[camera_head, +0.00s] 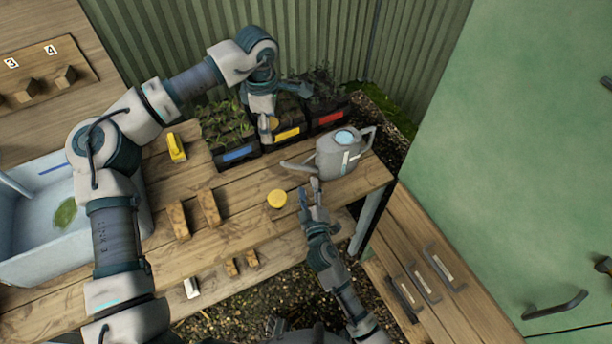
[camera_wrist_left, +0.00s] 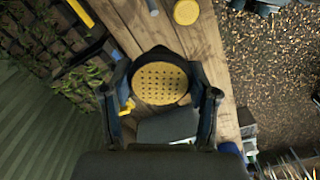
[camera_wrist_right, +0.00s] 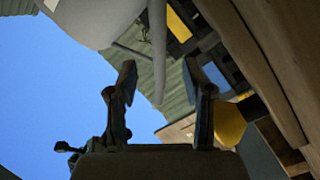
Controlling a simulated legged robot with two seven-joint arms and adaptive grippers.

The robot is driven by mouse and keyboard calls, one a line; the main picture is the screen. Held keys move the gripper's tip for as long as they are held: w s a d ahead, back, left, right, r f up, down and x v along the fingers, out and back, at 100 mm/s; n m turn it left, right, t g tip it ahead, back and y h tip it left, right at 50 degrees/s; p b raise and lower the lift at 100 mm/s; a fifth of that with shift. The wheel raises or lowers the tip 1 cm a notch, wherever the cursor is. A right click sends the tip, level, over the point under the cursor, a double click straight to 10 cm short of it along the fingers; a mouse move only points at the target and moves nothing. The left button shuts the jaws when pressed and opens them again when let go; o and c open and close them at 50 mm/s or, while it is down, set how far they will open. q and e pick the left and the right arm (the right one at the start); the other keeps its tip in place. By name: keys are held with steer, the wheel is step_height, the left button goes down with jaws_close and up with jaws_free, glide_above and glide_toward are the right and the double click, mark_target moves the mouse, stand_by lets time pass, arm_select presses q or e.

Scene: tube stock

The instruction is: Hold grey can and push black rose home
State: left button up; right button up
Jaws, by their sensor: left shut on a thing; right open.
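The grey can (camera_head: 333,158), a watering can, stands upright on the wooden bench with its spout (camera_head: 298,166) pointing left. Its underside and side show in the right wrist view (camera_wrist_right: 95,18). My left gripper (camera_head: 269,122) is above the plant trays' front, left of the can. It is shut on the rose, whose round perforated brass face (camera_wrist_left: 160,83) shows between the fingers in the left wrist view; its dark body is mostly hidden. The rose is apart from the spout. My right gripper (camera_head: 314,196) is open and empty in front of the can, its fingers (camera_wrist_right: 160,85) not around it.
A yellow disc (camera_head: 277,199) lies on the bench left of my right gripper. Trays with blue (camera_head: 240,153), yellow (camera_head: 286,134) and red (camera_head: 331,118) labels line the back. Two wooden blocks (camera_head: 209,207) and a yellow object (camera_head: 176,147) are on the left, beside a pale tub (camera_head: 30,255).

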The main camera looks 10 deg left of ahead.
steer(key=x, duration=0.6)
steer(key=shift+w, duration=0.1)
steer(key=shift+c, duration=0.3)
jaws_close()
steer(key=shift+f, duration=0.15)
steer(key=shift+a, duration=0.15)
arm_select(q)
steer(key=s+a+f+n+t+h, duration=0.2)
steer(key=a+f+n+t+h, duration=0.1)
steer(key=f+n+h, duration=0.3)
step_height(320, 180, down, 3)
steer(key=shift+s+a+r+t, duration=0.15)
steer(key=shift+s+a+t, duration=0.25)
steer(key=shift+t, duration=0.5)
